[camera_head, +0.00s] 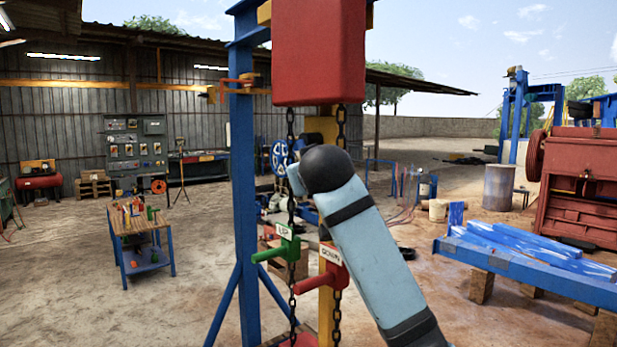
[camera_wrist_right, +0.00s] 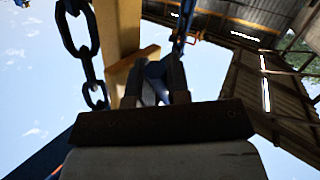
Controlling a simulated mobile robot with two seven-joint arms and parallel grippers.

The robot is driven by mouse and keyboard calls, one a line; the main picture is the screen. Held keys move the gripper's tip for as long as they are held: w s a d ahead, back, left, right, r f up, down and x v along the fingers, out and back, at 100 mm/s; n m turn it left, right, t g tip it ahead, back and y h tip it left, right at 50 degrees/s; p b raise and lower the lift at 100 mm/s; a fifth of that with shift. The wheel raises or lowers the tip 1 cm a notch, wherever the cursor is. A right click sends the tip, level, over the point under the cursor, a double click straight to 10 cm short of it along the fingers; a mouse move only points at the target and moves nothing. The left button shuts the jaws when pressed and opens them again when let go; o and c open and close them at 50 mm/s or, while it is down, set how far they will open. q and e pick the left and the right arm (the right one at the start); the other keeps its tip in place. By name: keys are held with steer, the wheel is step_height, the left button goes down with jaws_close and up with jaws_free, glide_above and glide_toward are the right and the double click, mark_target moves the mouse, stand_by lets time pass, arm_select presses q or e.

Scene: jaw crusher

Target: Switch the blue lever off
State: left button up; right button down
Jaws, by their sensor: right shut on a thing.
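In the right wrist view, my right gripper (camera_wrist_right: 155,82) points up with its two dark fingers closed around a small blue piece (camera_wrist_right: 154,70). This piece appears to be the blue lever; only a bit of it shows between the fingers, and its on or off position cannot be told. It sits in front of a yellow post (camera_wrist_right: 122,40). In the head view my right arm rises from the bottom and hides the right gripper and the lever. My left gripper is in neither view.
A red hoist box (camera_head: 319,50) hangs over chains on a blue frame (camera_head: 242,170). A green UP lever (camera_head: 284,250) and a red DOWN lever (camera_head: 325,278) stand close left of my arm. In the right wrist view a chain (camera_wrist_right: 78,35) hangs left of the fingers.

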steer(key=g, duration=0.1)
steer(key=s+r+n+g, duration=0.1)
steer(key=shift+s+d+r+g+h, duration=0.15)
steer(key=shift+d+g+h, duration=0.15)
steer(key=shift+d, duration=0.1)
steer(key=c, duration=1.1)
jaws_free()
steer(key=shift+a, duration=0.1)
